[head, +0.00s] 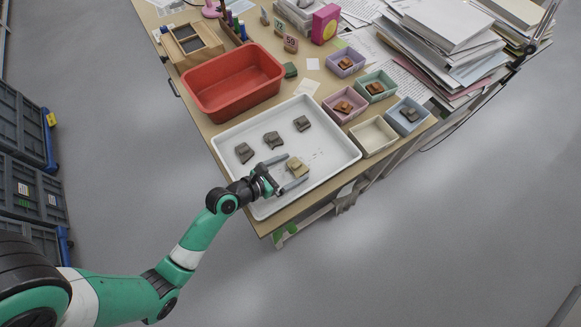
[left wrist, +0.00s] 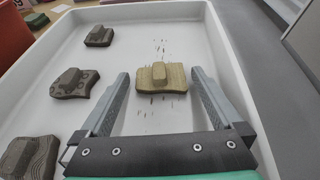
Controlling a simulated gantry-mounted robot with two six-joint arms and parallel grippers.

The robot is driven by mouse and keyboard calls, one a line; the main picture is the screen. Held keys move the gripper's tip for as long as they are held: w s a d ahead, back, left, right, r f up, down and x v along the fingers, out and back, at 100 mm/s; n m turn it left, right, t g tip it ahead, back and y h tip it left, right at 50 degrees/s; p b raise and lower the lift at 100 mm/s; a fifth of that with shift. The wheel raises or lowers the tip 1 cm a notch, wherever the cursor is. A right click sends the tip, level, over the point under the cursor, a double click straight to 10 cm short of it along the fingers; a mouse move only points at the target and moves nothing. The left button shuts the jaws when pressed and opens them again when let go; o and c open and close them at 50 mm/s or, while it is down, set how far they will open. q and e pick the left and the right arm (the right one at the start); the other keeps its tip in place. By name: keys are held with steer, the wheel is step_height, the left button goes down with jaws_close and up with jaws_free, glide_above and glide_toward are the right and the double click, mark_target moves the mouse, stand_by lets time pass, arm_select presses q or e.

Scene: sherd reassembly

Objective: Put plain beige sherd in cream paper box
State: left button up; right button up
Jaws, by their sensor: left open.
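The plain beige sherd (head: 296,167) lies in the white tray (head: 331,138), near the tray's front right part. It also shows in the left wrist view (left wrist: 162,78), flat with a raised block on top. My left gripper (head: 289,176) is open, with its fingers pointing toward the sherd. In the left wrist view the sherd sits just beyond and between the fingertips (left wrist: 160,76), with no visible grip on it. The cream paper box (head: 373,136) stands right of the tray and looks empty. My right gripper is not in view.
Several grey-brown sherds, one of them here (head: 273,139), lie in the tray. Coloured boxes with sherds, such as the blue one (head: 407,117), stand near the cream box. A red bin (head: 232,82) stands behind the tray. Stacked papers (head: 450,45) fill the back right.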

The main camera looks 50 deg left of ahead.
arm_select(q)
steer(key=shift+f+b, duration=0.2)
steer(key=shift+b, duration=0.15)
steer(key=shift+s+r, duration=0.1)
steer(key=shift+r, duration=0.1)
steer(key=s+r+p, duration=0.1)
steer(key=s, duration=0.1)
steer(key=s+r+p, duration=0.2)
steer(key=shift+d, duration=0.1)
steer(key=v, duration=0.2)
steer(key=p+v, duration=0.1)
steer(key=v, duration=0.1)
steer(key=p+v, duration=0.1)
steer(key=v, duration=0.1)
steer(key=shift+s+d+f, duration=0.15)
steer(key=shift+s, duration=0.25)
